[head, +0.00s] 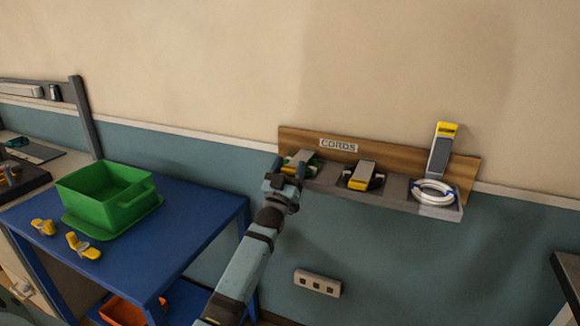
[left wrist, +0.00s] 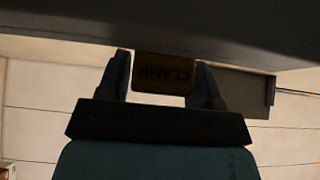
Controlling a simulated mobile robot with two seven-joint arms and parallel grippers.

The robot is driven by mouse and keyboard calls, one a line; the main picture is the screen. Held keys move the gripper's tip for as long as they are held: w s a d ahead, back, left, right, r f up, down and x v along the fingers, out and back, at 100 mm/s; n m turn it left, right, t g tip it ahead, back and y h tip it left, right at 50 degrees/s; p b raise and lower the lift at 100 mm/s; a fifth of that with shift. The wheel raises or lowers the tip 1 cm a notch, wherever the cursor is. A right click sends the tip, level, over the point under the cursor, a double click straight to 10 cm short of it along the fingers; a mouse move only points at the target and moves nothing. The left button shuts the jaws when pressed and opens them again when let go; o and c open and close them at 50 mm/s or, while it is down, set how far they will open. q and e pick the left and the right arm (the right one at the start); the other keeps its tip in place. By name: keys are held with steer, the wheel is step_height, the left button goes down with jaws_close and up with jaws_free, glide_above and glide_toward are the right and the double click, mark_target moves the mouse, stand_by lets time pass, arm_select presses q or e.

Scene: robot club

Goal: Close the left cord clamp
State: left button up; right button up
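The left cord clamp (head: 304,155) is at the left end of the wooden cord rack, with a green cord partly showing. Its lever looks lowered, but my gripper hides part of it. My left gripper (head: 286,174) is at the lever's front end. In the left wrist view, the clamp's yellow end (left wrist: 163,75), marked CLAMP, sits between the fingers (left wrist: 163,84), which meet its sides with no clear gap. My right gripper is not in view.
The middle clamp (head: 362,177) is lowered over a dark cord. The right clamp (head: 439,150) stands raised above a white coiled cord (head: 433,193). A blue table (head: 150,255) with a green bin (head: 108,198) stands left of my arm. A wall socket (head: 317,284) is below the rack.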

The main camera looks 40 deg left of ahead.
arm_select(q)
steer(key=shift+o, duration=1.1)
steer(key=shift+s, duration=0.15)
steer(key=shift+r, duration=0.15)
steer(key=shift+f, duration=0.2)
steer(key=b+v, duration=0.1)
steer(key=v, duration=1.2)
steer(key=shift+s, duration=0.3)
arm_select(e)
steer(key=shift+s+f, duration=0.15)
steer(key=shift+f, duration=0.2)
arm_select(q)
steer(key=shift+d, duration=0.1)
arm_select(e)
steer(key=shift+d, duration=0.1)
arm_select(q)
steer(key=shift+f, duration=0.1)
